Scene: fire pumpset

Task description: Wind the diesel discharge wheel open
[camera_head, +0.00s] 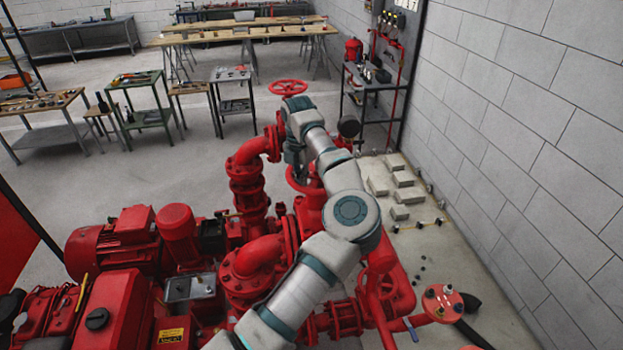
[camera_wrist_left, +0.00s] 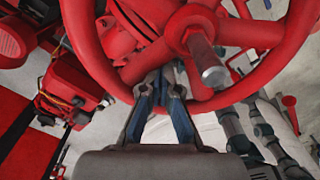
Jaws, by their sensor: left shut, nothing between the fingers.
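A large red handwheel (camera_wrist_left: 254,80) fills the upper part of the left wrist view, with a thick rim, spokes and a hub with a grey metal stem end (camera_wrist_left: 208,65). My left gripper (camera_wrist_left: 163,75) is shut and empty. Its fingers overlap the near rim in that view, with the tips between rim and hub; I cannot tell whether they touch. In the head view my left gripper (camera_head: 292,160) points down at the red pipework, and a red wheel (camera_head: 298,182) there is mostly hidden by my arm. My right gripper is not in view.
Another red handwheel (camera_head: 288,87) stands farther back. Red pump pipes (camera_head: 247,180) and a red engine (camera_head: 120,310) fill the left and front. A block wall (camera_head: 540,130) closes the right side. Worktables (camera_head: 245,33) stand on open floor behind.

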